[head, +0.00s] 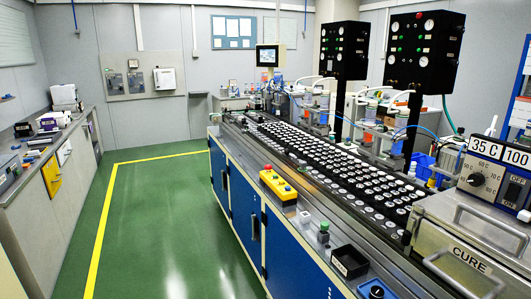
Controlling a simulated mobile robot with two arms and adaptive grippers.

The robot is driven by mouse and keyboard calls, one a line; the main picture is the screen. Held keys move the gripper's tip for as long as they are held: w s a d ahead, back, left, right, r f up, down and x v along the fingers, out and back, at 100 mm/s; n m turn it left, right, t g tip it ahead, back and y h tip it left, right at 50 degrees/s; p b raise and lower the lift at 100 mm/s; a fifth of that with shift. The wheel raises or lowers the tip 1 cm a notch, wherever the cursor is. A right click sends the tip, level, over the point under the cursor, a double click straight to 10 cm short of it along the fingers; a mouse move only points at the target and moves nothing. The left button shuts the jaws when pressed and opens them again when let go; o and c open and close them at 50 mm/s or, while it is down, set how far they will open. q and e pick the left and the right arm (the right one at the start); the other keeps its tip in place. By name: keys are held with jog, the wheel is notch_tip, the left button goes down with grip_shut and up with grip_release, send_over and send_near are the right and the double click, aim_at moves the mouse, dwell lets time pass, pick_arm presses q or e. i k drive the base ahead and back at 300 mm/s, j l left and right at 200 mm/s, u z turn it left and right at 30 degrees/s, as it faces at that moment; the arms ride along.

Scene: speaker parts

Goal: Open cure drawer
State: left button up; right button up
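The cure unit (490,185) stands at the right edge, a grey metal box with a dial, an ON/OFF switch and "35 C" and "100" labels. Below its controls is the cure drawer (470,257), with a "CURE" label and metal bar handles. One handle (462,272) runs along the front at the bottom right, and another bar (488,222) lies on the top face. The drawer appears closed, though its lower part is cut off by the frame. Neither of my grippers shows in the head view.
A long bench (236,205) with blue doors carries rows of round speaker parts (345,170). A yellow button box (278,186), a black bin (349,261) and a blue knob box (376,290) sit along its near edge. Green floor (165,225) is clear at left.

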aim_at(462, 264)
jog(key=z, duration=1.35)
